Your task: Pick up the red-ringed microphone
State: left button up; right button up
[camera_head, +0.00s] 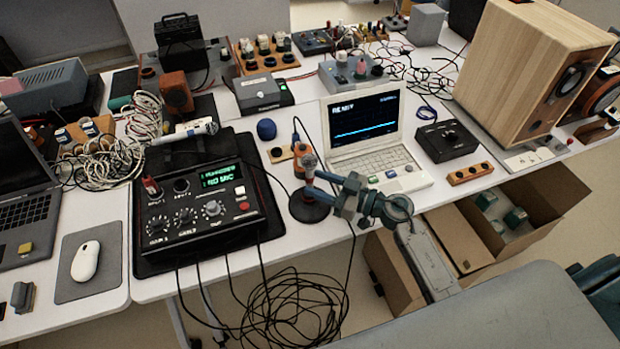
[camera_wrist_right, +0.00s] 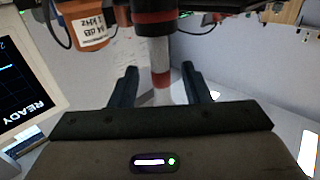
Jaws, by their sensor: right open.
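The shaft's lower part is partly hidden by my fingers. My left gripper is not in view.
An orange calibrator (camera_wrist_right: 90,24) stands close by the microphone. A pale laptop (camera_head: 375,150) is just behind my right gripper, and a black mixer (camera_head: 200,205) is to the left. Another microphone (camera_head: 195,131) lies farther back left. Black cables (camera_head: 290,310) hang below the front edge.

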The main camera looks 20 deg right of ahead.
aim_at(310, 155)
jog(key=shift+x, duration=1.6)
jog(key=shift+s, duration=0.1)
grip_shut()
notch_tip(310, 155, up, 10)
jog(key=shift+f+p, duration=0.1)
jog(key=shift+p, duration=0.85)
jog(key=s+d+r+m+t+h, duration=0.3)
jog(key=s+r+h, duration=0.1)
jog(key=s, duration=0.1)
jog(key=shift+s+d+r+m+t, duration=0.3)
jog(key=shift+s+d, duration=0.05)
jog(key=shift+s, duration=0.05)
